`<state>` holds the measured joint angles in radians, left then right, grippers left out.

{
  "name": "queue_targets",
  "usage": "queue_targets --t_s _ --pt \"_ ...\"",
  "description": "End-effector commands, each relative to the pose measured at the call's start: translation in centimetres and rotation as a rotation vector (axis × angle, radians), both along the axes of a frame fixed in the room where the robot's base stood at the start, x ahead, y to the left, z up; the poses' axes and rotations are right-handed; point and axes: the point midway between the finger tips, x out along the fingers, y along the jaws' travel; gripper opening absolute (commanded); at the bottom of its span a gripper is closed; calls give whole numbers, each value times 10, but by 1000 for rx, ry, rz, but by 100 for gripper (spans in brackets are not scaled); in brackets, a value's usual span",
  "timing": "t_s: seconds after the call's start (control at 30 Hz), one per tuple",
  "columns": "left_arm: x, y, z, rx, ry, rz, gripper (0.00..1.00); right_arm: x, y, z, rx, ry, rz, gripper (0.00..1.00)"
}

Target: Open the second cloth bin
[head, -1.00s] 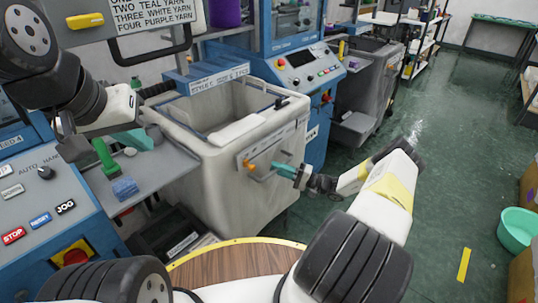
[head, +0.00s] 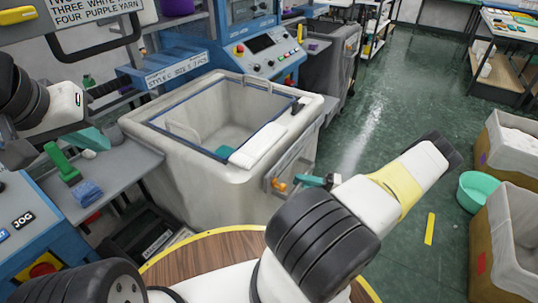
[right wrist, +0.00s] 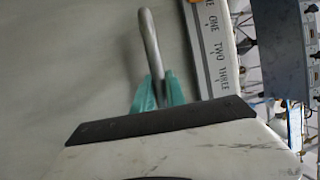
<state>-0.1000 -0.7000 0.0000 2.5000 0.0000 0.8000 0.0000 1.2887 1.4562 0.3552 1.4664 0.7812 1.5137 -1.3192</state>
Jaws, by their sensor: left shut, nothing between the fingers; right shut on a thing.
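A grey-white cloth bin (head: 220,189) with an open top stands in the middle of the head view, against the blue machine. In the right wrist view the teal fingers (right wrist: 157,92) are closed on a grey metal handle bar (right wrist: 148,38). My left gripper (head: 95,139) is shut and empty above the grey shelf, left of the bin.
A green brush (head: 60,160) and a blue sponge (head: 87,192) lie on the grey shelf (head: 120,172). A round wooden top (head: 205,256) is in front of the bin. A teal basin (head: 478,192) and boxes (head: 512,150) stand at right. Green floor (head: 385,115) is open behind my right arm.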

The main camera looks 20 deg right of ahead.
Motion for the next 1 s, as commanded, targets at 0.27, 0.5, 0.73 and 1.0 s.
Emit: queue_targets --t_s 0.27,0.5,0.73,1.0 --pt "0 0 0 0 0 0 0 -47 -36 -1 -1 3 -1 0" --pt "0 0 0 0 0 0 0 -66 -50 -2 -3 4 1 0" --pt "0 0 0 0 0 0 0 -71 -54 -1 -2 3 1 0" --pt "0 0 0 0 0 0 0 -70 -54 -2 -2 3 1 0"
